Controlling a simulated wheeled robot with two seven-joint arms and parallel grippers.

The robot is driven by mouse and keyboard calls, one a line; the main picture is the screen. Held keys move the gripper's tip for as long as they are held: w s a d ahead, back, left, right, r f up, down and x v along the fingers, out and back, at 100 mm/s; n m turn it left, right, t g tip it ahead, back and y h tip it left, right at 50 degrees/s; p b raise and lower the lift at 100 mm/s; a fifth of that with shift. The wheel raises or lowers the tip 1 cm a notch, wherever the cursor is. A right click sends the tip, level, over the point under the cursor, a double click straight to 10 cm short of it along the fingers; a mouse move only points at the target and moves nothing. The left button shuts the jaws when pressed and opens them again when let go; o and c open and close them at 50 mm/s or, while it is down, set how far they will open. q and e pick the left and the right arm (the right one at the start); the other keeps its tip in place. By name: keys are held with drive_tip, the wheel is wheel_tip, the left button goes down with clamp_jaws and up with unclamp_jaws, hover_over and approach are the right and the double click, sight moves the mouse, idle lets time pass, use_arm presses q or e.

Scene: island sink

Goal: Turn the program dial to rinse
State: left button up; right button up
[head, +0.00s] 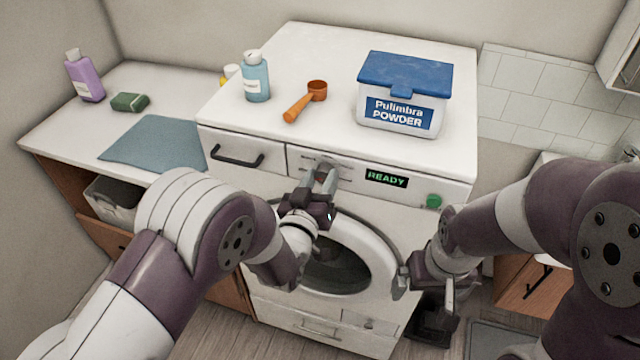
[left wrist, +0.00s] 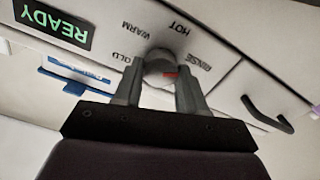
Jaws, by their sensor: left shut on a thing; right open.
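The program dial (left wrist: 160,66) is a grey knob on the washer's front panel, with a red mark on its side towards the RINSE label. I cannot tell whether the mark lines up exactly with RINSE. The labels COLD, WARM, HOT and RINSE stand around it, COLD partly covered. My left gripper (head: 324,180) is shut on the dial, one finger on each side; the left wrist view also shows its fingers (left wrist: 160,88). In the head view the fingers mostly hide the dial. My right gripper (head: 426,290) is open, low in front of the washer, right of the door.
The washer's display (head: 386,179) reads READY, with a green button (head: 433,201) to its right. A drawer handle (head: 237,158) is left of the dial. A powder box (head: 404,95), orange scoop (head: 305,101) and blue bottle (head: 256,80) stand on top. The round door (head: 375,250) is below.

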idle(0.3)
use_arm(q)
drive_tip(key=o, duration=1.1)
drive_tip(key=shift+f, duration=0.1)
drive_tip(key=shift+c, duration=0.2)
drive_tip(key=shift+w+d, duration=0.1)
drive_tip(key=shift+w, duration=0.05)
drive_tip(key=b+v, duration=0.2)
drive_tip(key=v, duration=1)
drive_tip(key=shift+s, duration=0.35)
